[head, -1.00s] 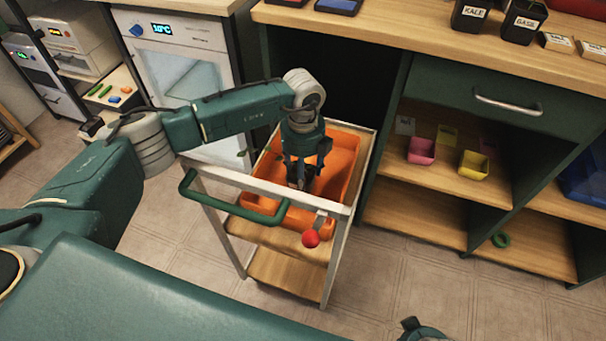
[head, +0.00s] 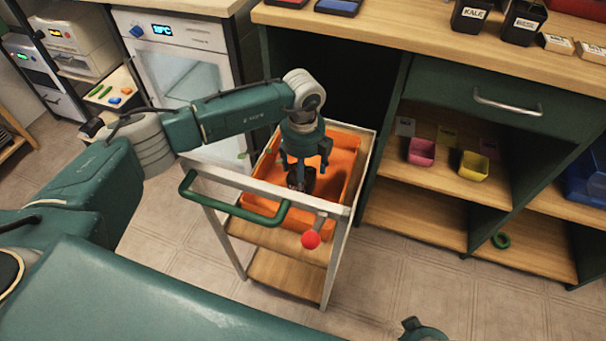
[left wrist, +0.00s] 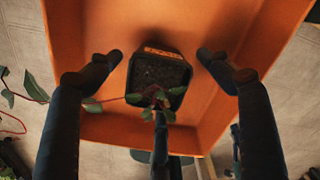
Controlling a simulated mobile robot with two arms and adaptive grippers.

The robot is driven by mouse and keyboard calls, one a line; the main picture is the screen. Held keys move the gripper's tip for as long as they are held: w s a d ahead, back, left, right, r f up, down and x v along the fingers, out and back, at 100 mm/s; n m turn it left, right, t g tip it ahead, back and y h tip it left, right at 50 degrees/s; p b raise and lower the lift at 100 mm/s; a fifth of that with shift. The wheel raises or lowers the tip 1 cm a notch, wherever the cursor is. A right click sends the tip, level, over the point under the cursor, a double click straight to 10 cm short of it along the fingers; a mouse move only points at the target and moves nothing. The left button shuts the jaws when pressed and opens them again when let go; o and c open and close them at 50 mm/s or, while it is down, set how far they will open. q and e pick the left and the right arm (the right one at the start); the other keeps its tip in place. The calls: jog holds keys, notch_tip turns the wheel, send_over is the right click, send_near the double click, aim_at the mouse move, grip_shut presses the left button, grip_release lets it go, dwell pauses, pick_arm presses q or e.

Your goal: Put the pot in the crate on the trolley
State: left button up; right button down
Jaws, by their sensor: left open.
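The dark square pot (left wrist: 158,82) with soil, an orange label and a reddish-stemmed plant is inside the orange crate (head: 342,163). In the left wrist view the crate (left wrist: 100,30) surrounds it, with the pot close to the wall at the bottom of the picture. My left gripper (head: 304,176) points down into the crate and is open, with one finger on each side of the pot and a gap to both. The pot's lower part is hidden in the head view. The crate stands on top of the trolley (head: 283,273).
The trolley's green handle (head: 235,207) and a red knob (head: 311,239) are at its near side. A wooden bench with dark labelled pots (head: 471,15) stands behind. Its shelves hold a pink pot (head: 421,152) and a yellow pot (head: 473,166). Floor right of the trolley is clear.

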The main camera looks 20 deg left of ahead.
pick_arm(q)
notch_tip(320, 180, up, 12)
jog(key=p, duration=0.1)
jog(key=shift+f, duration=0.15)
pick_arm(e)
jog(key=f, duration=0.1)
jog(key=s+f, duration=0.1)
jog(key=f, duration=0.1)
jog(key=s+f, duration=0.1)
jog(key=f, duration=0.1)
jog(key=shift+d, duration=0.15)
